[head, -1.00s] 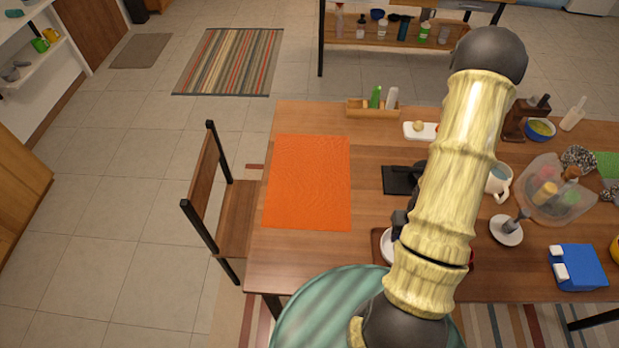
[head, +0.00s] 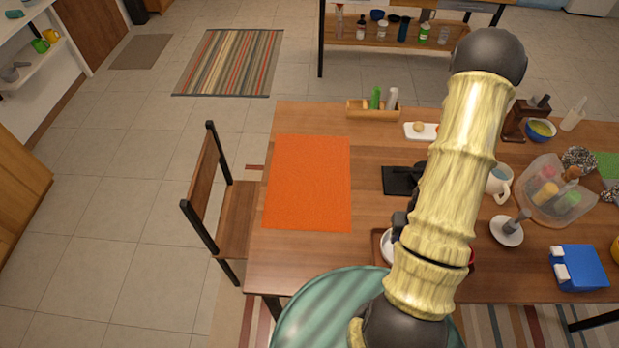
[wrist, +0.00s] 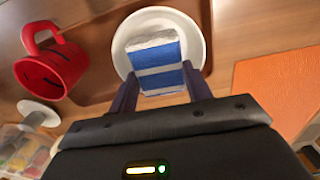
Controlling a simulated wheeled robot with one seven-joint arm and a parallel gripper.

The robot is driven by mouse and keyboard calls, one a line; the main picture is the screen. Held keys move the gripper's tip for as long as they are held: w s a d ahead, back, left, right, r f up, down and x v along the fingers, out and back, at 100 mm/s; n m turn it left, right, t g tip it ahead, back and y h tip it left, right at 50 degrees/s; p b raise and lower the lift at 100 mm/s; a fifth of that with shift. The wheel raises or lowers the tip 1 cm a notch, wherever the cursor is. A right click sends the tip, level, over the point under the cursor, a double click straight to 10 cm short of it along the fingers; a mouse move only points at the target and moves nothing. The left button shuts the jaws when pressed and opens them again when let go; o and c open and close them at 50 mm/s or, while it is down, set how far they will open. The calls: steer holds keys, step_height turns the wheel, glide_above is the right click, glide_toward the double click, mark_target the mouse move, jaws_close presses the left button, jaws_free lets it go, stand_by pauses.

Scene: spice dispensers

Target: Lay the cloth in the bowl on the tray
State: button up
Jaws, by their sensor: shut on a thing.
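The cloth (wrist: 155,54), folded with blue and white stripes, is between the fingers of my gripper (wrist: 160,88) in the wrist view. My gripper is shut on it. The cloth is over the white bowl (wrist: 119,45); I cannot tell whether it touches the bowl. The bowl is on the brown tray (wrist: 97,82). In the head view, my arm hides most of the bowl (head: 386,249) and the tray (head: 376,241), and I cannot see the cloth there.
A red mug (wrist: 50,68) stands beside the bowl. An orange mat (head: 308,185) lies flat to the left on the table. A black board (head: 398,181), a white mug (head: 499,181), a clear container (head: 540,215) and a blue box (head: 582,268) are nearby.

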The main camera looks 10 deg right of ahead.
steer(key=shift+f+b, duration=0.6)
steer(key=shift+f, duration=0.2)
stand_by(0.4)
steer(key=o, duration=1)
step_height(320, 180, up, 18)
steer(key=p, duration=0.2)
steer(key=shift+f, duration=0.25)
stand_by(0.5)
